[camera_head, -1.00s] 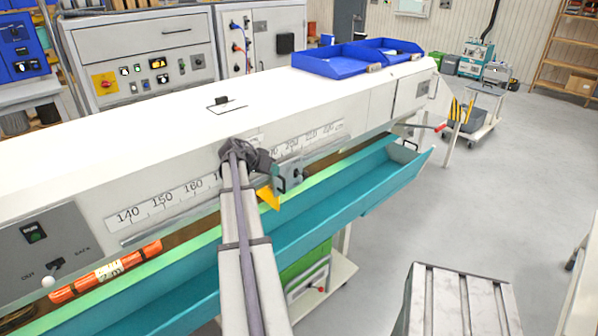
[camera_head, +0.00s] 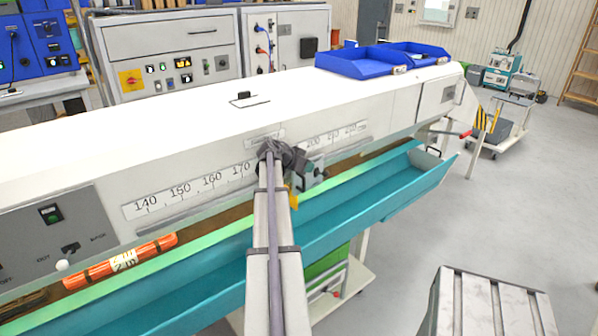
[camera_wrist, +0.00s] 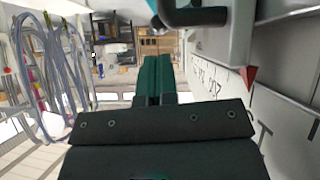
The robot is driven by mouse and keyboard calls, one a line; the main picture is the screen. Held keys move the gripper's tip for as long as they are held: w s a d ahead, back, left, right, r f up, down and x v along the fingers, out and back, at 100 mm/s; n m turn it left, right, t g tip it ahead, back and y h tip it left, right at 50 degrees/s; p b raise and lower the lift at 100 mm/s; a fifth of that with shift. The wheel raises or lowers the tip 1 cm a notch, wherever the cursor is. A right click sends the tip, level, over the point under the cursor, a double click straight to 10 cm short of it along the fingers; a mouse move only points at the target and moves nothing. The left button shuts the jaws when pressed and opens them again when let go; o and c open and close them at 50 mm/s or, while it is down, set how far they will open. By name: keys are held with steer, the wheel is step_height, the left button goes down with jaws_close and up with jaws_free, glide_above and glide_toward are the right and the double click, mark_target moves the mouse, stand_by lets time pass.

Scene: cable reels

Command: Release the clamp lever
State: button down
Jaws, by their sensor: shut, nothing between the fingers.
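The grey clamp block (camera_head: 312,168) sits on the front of the long white bench, by the ruler scale, partly hidden by my arm in the head view. In the wrist view the clamp body (camera_wrist: 232,35) is at upper right. A dark rounded bar (camera_wrist: 192,16), which looks like the clamp lever, crosses its left side. My gripper (camera_wrist: 155,60) shows in the wrist view with its two green fingers together and nothing between them. The fingertips are below and left of the bar in the picture; I see no contact. In the head view my arm hides the fingers.
The white bench (camera_head: 150,140) carries blue trays (camera_head: 365,62) at its far end. A teal trough (camera_head: 390,190) runs along its front, with an orange cable bundle (camera_head: 120,262) at left. A ribbed grey stand (camera_head: 490,300) is at lower right. Pale loops (camera_wrist: 50,65) hang left in the wrist view.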

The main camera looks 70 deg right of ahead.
mark_target(323, 173)
steer(key=b+x, duration=0.2)
steer(key=x, duration=0.3)
steer(key=shift+d+f, duration=0.1)
steer(key=shift+f, duration=0.15)
steer(key=shift+s+d+f+b, duration=0.15)
steer(key=shift+s+d+b, duration=0.15)
steer(key=shift+d+b, duration=0.1)
